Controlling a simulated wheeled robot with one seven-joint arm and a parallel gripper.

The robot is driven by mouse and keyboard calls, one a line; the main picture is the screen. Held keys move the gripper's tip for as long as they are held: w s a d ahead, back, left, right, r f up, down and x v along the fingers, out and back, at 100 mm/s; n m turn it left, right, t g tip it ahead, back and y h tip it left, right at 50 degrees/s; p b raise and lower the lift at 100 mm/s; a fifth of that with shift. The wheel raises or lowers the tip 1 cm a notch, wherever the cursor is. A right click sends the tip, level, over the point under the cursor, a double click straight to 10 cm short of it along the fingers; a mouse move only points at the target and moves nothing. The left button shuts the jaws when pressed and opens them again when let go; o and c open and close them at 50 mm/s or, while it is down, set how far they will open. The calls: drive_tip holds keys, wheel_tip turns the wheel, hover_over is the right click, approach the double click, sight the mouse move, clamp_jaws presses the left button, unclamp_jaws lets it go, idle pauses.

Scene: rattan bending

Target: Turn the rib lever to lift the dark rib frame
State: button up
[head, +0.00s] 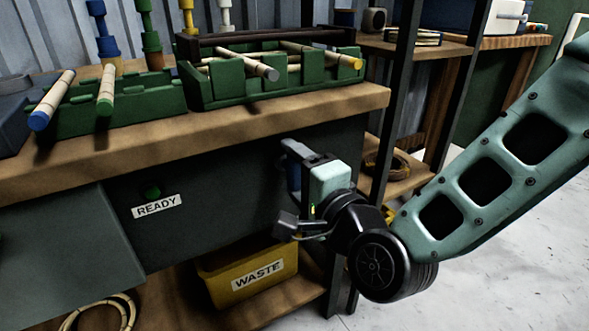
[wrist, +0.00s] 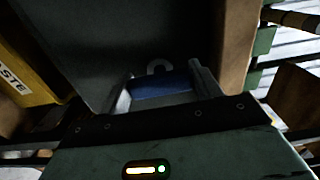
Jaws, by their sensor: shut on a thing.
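My gripper (head: 291,164) is at the dark front panel of the bench, below the worktop edge. It is shut on a blue handle (head: 293,179), which I take to be the rib lever. In the wrist view the blue handle (wrist: 160,88) lies between the two fingers, with a small grey ring or hook shape just beyond it. The lever's mount is mostly hidden by my gripper. A dark brown bar (head: 270,35), apparently the rib frame, runs along the top of the green rack (head: 215,102) on the bench. I cannot tell whether it is raised.
Rattan poles with coloured ends lie across the green racks. A green lamp (head: 152,190) sits above a READY label on the panel. A yellow WASTE bin (head: 247,276) stands on the lower shelf. A dark shelf post (head: 398,90) rises right of the bench; open floor lies right.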

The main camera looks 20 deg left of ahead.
idle(0.5)
drive_tip(key=o, duration=1)
